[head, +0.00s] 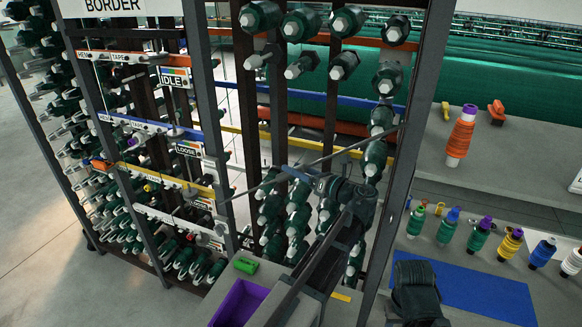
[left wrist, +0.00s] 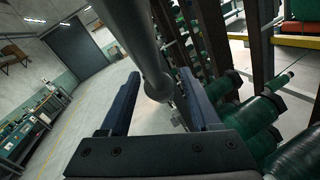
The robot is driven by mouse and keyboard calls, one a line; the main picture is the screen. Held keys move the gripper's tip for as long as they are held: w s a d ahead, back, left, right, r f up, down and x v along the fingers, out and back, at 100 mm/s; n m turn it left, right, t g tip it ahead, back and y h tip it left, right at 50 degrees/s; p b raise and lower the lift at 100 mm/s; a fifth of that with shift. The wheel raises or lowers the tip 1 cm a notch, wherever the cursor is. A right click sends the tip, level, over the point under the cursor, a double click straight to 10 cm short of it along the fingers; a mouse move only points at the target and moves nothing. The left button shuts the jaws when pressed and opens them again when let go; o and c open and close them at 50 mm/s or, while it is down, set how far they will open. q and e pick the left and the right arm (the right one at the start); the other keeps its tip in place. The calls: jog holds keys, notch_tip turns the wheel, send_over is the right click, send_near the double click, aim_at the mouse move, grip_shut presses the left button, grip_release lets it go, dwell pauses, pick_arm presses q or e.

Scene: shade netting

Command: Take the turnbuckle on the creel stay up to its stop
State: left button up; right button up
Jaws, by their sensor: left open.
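The creel stay (head: 385,135) is a thin dark rod slanting across the front of the creel in the head view. My left gripper (head: 296,178) is at the stay's middle, its fingers open. In the left wrist view the blue-grey fingers (left wrist: 160,98) stand apart, with a thick grey rod (left wrist: 140,40) coming down between them to a rounded grey part (left wrist: 158,86). This may be the turnbuckle; I cannot make out its shape. In the head view my gripper covers that spot. A dark part of my right arm (head: 415,285) shows at lower right, its fingers not distinguishable.
The creel (head: 205,80) holds many green bobbins close behind the stay. A purple tray (head: 240,303) and green block (head: 245,266) lie below.

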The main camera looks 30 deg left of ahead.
pick_arm(q)
jog(key=shift+x, duration=1.2)
grip_shut()
